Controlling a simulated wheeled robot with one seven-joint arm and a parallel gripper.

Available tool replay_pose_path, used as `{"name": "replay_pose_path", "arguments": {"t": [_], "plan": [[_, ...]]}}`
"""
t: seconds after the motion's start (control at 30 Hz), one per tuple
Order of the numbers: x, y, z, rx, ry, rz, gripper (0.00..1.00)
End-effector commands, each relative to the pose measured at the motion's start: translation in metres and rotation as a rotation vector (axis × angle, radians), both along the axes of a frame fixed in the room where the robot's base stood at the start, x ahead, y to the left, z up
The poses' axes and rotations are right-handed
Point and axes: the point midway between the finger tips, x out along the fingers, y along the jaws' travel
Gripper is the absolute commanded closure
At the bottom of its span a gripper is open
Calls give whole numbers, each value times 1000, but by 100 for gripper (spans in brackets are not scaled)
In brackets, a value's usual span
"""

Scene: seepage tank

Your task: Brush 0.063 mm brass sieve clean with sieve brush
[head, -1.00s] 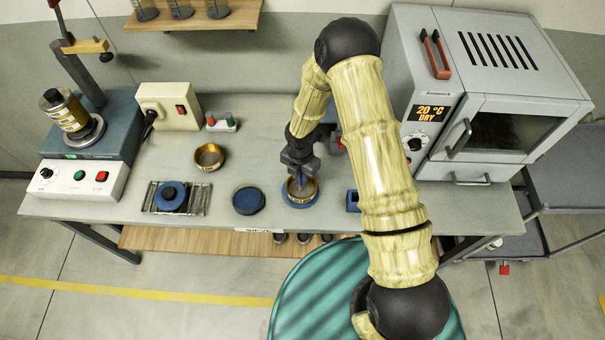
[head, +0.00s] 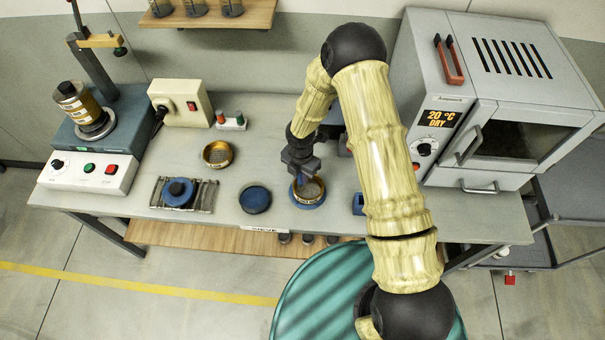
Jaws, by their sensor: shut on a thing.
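A brass sieve (head: 315,193) sits on a round blue base at the front middle of the bench. My gripper (head: 299,172) is above the left back part of this sieve. It is shut on a small blue thing, apparently the sieve brush (head: 298,182), whose lower end is at or inside the sieve's rim. Whether the bristles touch the mesh cannot be made out. A second brass sieve (head: 217,154) stands farther back to the left. The size labels are too small to read, so I cannot tell which sieve is 0.063 mm.
A round dark-blue lid or pan (head: 255,199) lies left of the sieve. A blue lidded piece sits on a wire rack (head: 206,196). A small blue block (head: 358,204) is to the right. An oven (head: 470,120) stands right; a sieve shaker (head: 95,170) stands left.

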Motion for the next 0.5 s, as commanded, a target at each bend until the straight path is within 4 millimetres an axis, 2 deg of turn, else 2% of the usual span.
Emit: {"name": "replay_pose_path", "arguments": {"t": [0.23,0.5], "plan": [[0,-1,0,1,1,1,100],[-2,-11,0,-2,1,1,100]]}}
